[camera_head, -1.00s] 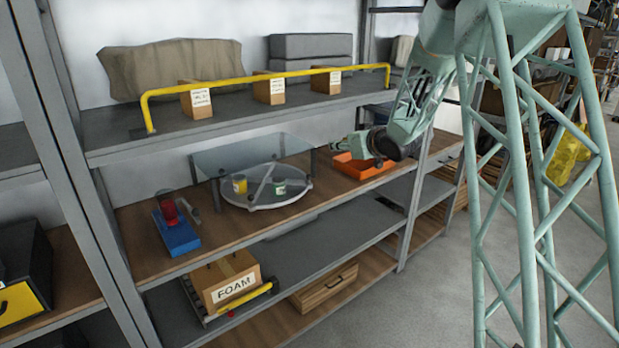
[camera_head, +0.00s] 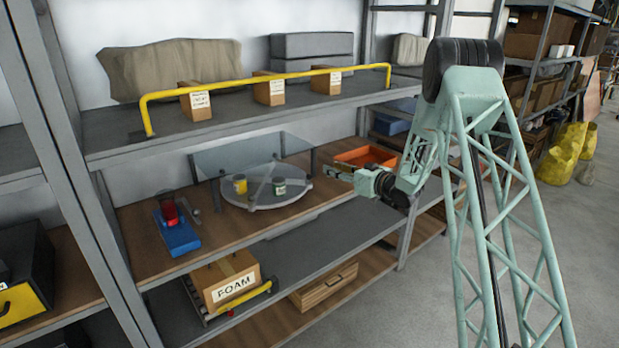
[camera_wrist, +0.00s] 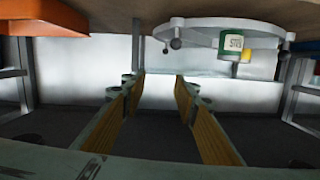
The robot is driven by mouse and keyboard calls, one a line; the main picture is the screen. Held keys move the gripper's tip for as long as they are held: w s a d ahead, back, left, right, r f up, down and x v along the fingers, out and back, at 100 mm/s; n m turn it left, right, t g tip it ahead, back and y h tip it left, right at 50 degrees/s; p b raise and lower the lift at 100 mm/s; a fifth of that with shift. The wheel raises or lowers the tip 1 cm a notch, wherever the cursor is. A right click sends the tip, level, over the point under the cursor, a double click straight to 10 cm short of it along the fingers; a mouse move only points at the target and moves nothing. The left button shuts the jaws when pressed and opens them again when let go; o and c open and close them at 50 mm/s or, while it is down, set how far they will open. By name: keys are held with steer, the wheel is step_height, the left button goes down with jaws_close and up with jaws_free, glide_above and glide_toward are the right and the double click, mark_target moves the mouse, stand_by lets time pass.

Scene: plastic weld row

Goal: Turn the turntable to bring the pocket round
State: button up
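The turntable (camera_head: 262,205) is a pale round disc on the wooden middle shelf. A yellow can (camera_head: 240,185) stands on its left side and a green can (camera_head: 279,187) towards its right front. In the wrist view the scene appears inverted, with the turntable (camera_wrist: 200,22), the labelled green can (camera_wrist: 231,42) and part of the yellow can (camera_wrist: 246,57) at top right. My gripper (camera_head: 338,173) is to the right of the turntable, apart from it. In the wrist view its fingers (camera_wrist: 158,80) are spread, with nothing between them. I cannot make out the pocket.
A transparent panel (camera_head: 215,162) stands over the turntable's back part. An orange tray (camera_head: 366,155) lies to the right, behind my gripper. A blue block with a red cup (camera_head: 170,211) is at the left. A yellow rail (camera_head: 270,80) crosses the shelf above.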

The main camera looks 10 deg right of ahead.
mark_target(311, 178)
step_height(311, 178, down, 8)
steer(key=s+y+p, duration=0.1)
steer(key=s+y, duration=0.1)
steer(key=y, duration=0.1)
steer(key=shift+n, duration=0.3)
steer(key=shift+w+a+r, duration=0.1)
steer(key=shift+a+r, duration=0.05)
steer(key=shift+b+x, duration=0.85)
steer(key=shift+x, duration=5.95)
steer(key=shift+r, duration=0.1)
steer(key=shift+c, duration=0.3)
jaws_close()
